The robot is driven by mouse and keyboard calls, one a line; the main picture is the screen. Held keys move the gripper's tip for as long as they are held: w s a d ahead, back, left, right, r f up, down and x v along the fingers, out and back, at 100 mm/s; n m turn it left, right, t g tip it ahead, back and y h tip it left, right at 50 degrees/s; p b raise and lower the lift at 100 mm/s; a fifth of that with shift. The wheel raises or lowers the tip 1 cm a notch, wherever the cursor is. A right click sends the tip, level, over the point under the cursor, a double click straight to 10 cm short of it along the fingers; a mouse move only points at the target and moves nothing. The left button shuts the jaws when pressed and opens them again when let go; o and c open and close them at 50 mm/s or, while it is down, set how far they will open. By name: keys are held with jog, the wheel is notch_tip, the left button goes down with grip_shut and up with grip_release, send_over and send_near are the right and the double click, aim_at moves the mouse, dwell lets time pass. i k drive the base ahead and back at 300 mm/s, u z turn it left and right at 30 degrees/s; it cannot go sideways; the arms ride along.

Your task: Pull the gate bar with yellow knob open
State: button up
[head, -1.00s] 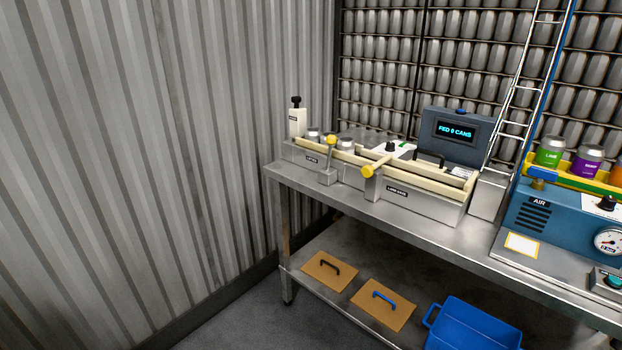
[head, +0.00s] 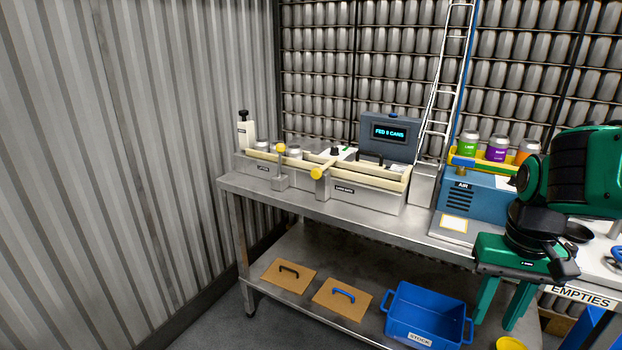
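The gate bar (head: 327,165) is a pale bar lying across the can lane, with a round yellow knob (head: 317,173) on its near end. It sits above the "lane gate" box (head: 368,196) on the conveyor unit. A second yellow knob (head: 280,148) tops an upright post to its left. Several silver cans (head: 294,152) stand in the lane to the left of the bar. My gripper (head: 497,320) hangs at the right, in front of the bench, well apart from the bar. Its two green fingers point down and are spread with nothing visible between them.
The steel bench (head: 405,229) carries a grey display box (head: 389,135) reading "FED 0 CANS" and a blue air unit (head: 470,201) under coloured cans. A blue bin (head: 428,312) and two brown handled panels (head: 342,299) lie below. A corrugated wall (head: 130,150) stands left.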

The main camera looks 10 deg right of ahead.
aim_at(316, 173)
jog(key=z, duration=0.05)
jog(key=k, duration=1)
jog(key=u, duration=0.5)
jog(key=i, duration=1.45)
jog(key=z, duration=0.15)
